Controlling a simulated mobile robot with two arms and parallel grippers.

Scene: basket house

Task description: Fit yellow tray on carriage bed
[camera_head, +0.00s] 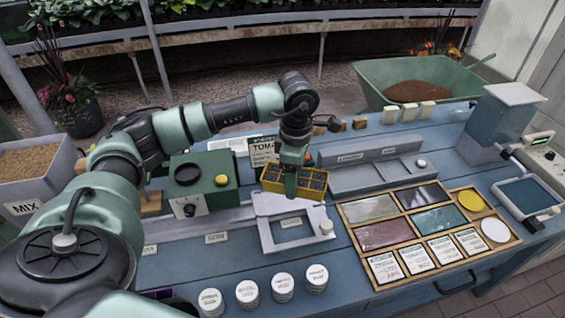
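The yellow tray (270,186) with dark cells is at the centre, at the back edge of the pale carriage (265,222). The carriage is a low frame with a labelled opening. I cannot tell whether the tray touches the carriage or hangs just above it. My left gripper (291,182) points down at the tray, and one finger crosses in front of its near wall. The other finger is hidden, so its grip is unclear. My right gripper is not in view.
A green box with a black knob (187,174) stands left of the tray. A grey stepped block (375,175) is to its right. A wooden sorting frame (343,222) lies at right. Several white round containers (247,292) stand in front. A grey machine (500,120) stands back right.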

